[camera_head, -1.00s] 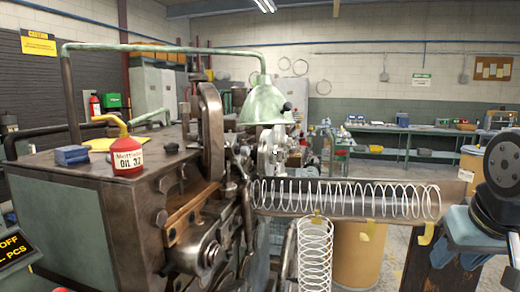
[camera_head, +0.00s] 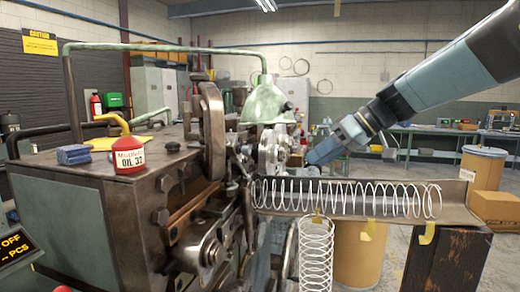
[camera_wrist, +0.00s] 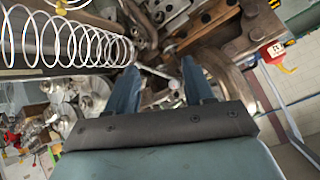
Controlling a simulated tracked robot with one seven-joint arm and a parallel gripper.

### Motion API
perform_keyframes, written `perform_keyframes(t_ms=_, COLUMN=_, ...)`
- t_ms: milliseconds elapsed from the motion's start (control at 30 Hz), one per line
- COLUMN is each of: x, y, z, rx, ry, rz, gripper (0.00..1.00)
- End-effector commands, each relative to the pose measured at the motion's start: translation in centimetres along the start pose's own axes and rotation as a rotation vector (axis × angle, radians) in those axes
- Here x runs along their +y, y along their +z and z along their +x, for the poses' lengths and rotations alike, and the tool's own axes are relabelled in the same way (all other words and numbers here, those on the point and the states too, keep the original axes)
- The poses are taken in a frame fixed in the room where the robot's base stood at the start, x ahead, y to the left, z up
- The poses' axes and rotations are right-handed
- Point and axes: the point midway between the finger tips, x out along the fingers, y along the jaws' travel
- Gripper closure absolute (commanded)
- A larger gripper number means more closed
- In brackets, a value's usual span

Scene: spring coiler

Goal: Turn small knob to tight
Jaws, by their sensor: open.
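The spring coiler (camera_head: 110,205) is a dark metal machine with a green-grey side panel. I cannot tell which of its small parts is the small knob. My gripper (camera_head: 314,158) reaches in from the upper right, beside the machine's front and above the spring trough (camera_head: 455,210). In the wrist view my gripper (camera_wrist: 160,66) has its two blue fingers apart with nothing held. A pale metal rod (camera_wrist: 155,72) shows between the fingertips; I cannot tell whether it is touched.
A long white coil spring (camera_head: 345,197) lies in the trough, and another spring (camera_head: 316,250) hangs below. A red oil can (camera_head: 128,156) and blue box (camera_head: 74,155) sit on the machine. A green lamp shade (camera_head: 266,104) is left of my gripper. Drums stand behind.

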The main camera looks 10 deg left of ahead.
Motion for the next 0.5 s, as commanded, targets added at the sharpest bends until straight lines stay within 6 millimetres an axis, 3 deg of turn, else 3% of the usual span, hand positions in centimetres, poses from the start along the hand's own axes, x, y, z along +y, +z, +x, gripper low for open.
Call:
perform_keyframes(t_ms=100, x=1.2, y=-4.0, z=1.1, rx=0.098, ry=-0.101, rz=-0.112, gripper=0.47)
perform_keyframes(t_ms=200, x=1.9, y=-6.5, z=1.5, rx=0.177, ry=-0.159, rz=-0.194, gripper=0.47)
perform_keyframes(t_ms=300, x=2.4, y=-8.3, z=1.7, rx=0.237, ry=-0.194, rz=-0.252, gripper=0.47)
perform_keyframes(t_ms=500, x=2.6, y=-9.6, z=2.2, rx=0.284, ry=-0.217, rz=-0.297, gripper=0.47)
